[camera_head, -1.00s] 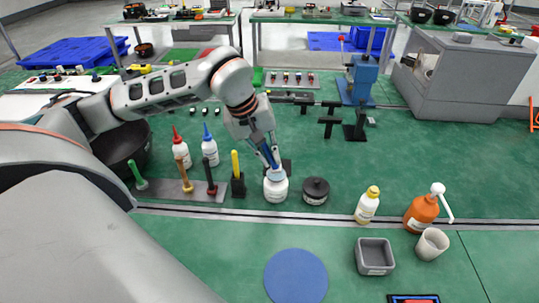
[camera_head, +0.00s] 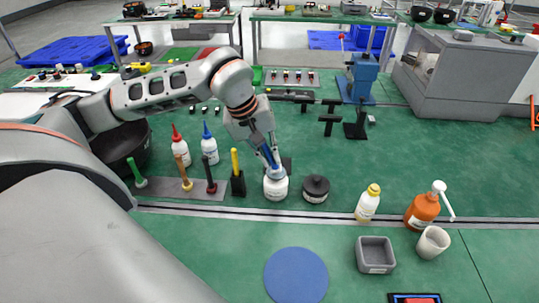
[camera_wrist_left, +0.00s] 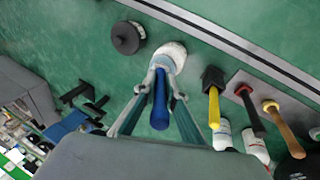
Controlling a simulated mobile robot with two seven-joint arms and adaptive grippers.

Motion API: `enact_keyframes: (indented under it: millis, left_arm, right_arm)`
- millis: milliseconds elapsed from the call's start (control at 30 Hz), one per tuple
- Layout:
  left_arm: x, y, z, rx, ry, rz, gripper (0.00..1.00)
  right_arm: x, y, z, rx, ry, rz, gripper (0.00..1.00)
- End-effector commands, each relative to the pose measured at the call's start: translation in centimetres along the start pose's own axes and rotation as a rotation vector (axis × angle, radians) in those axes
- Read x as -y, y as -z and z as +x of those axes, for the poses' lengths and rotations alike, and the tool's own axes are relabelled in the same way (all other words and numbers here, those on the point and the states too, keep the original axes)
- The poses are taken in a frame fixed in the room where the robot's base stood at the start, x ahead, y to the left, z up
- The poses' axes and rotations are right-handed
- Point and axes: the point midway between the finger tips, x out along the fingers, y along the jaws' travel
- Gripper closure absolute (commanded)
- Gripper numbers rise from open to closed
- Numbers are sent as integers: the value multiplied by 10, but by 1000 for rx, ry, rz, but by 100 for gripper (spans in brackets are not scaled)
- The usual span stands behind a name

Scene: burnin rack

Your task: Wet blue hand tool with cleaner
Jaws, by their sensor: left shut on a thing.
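My left gripper (camera_head: 270,160) is shut on the blue hand tool, whose blue handle (camera_wrist_left: 160,108) shows between the fingers in the left wrist view. The gripper points down over a white jar (camera_head: 276,190), which also shows in the left wrist view (camera_wrist_left: 172,55). The tool's lower end is at the jar's mouth; the fingers and jar hide its tip, so I cannot tell how deep it sits. My right gripper is not in view.
A black knobbed lid-like disc (camera_head: 315,188) lies right of the jar. A yellow-handled tool (camera_head: 236,165) stands in a black holder to the left, beside a grey rack (camera_head: 160,194). A yellow-capped bottle (camera_head: 367,205) and an orange pump bottle (camera_head: 421,213) stand right.

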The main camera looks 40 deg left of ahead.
Motion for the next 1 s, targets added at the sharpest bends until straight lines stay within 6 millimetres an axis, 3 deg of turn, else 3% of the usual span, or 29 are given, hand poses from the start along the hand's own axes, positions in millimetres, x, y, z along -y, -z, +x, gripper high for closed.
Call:
enact_keyframes:
  millis: [1000]
  left_arm:
    - [4, -2, 11, 2, 2, -1, 100]
  right_arm:
    - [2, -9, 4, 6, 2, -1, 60]
